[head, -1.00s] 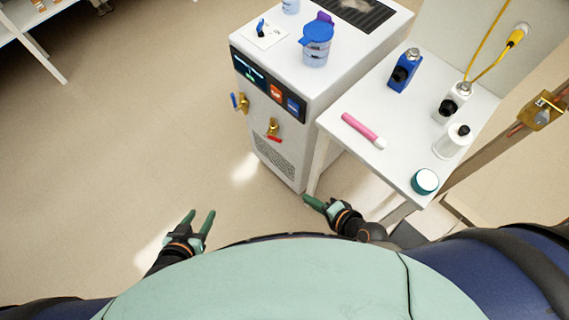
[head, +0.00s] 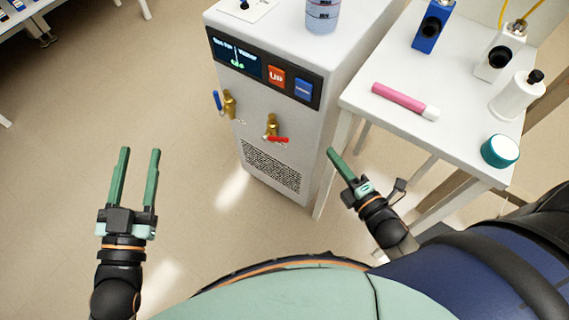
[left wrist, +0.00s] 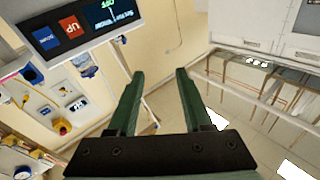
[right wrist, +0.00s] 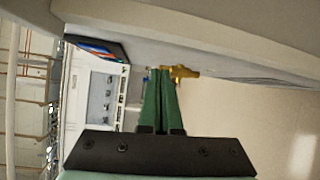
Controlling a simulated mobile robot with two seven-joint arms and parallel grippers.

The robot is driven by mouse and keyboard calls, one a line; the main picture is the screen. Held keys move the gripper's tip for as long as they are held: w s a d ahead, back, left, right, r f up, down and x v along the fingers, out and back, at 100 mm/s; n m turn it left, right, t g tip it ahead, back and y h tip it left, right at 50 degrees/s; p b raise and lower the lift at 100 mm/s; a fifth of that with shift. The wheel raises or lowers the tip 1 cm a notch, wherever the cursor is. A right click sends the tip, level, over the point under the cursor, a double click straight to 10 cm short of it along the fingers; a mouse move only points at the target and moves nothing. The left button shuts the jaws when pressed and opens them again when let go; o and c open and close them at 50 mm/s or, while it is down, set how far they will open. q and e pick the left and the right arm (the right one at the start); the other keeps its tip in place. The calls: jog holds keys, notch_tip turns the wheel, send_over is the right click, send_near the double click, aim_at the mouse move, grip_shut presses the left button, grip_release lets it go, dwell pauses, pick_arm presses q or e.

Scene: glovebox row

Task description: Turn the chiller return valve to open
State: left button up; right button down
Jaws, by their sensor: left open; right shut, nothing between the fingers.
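The chiller (head: 240,155) is a white cabinet with two brass valves on its front. The left valve (head: 229,104) has a blue lever that stands roughly along the picture's vertical. The right valve (head: 272,127) has a red lever (head: 277,139) pointing right, roughly level. I cannot read which one is the return. My left gripper (head: 140,152) is open and empty, left of the chiller and apart from both valves. My right gripper (head: 333,153) is shut and empty, right of the red-levered valve by the table leg. A brass valve (right wrist: 183,71) shows beyond its fingertips in the right wrist view.
A white side table (head: 365,120) stands right of the chiller, close to my right gripper. A display with buttons (head: 262,73) sits above the valves. The floor left of the chiller is clear.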

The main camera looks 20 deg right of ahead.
notch_tip(320, 180, down, 7)
jog(key=n+t+y+b, duration=0.1)
jog(key=n+y+b, duration=0.3)
jog(key=n+b, duration=0.5)
jog(key=n+y+b, duration=0.3)
jog(key=n+b, duration=0.2)
jog(key=n, duration=0.5)
send_near(275, 139)
notch_tip(275, 139, down, 3)
jog(key=w+a, duration=0.1)
jog(key=w, duration=0.2)
pick_arm(q)
jog(key=s+d+r+m+t+h, duration=0.2)
jog(key=s+m+h, duration=0.4)
jog(key=h, duration=0.3)
jog(key=shift+s+r+t+p, duration=0.45)
jog(key=shift+s+r+t, duration=0.25)
jog(key=shift+r, duration=0.35)
pick_arm(e)
jog(key=shift+w+a+r+g, duration=0.2)
jog(key=shift+w+r, duration=0.25)
jog(key=shift+r, duration=0.35)
jog(key=shift+w+a+r+g, duration=0.1)
jog(key=shift+w+a+r, duration=0.15)
jog(key=shift+w+r, duration=0.4)
pick_arm(q)
jog(key=shift+w+r, duration=0.1)
jog(key=shift+r, duration=0.1)
pick_arm(e)
jog(key=shift+s+r, duration=0.2)
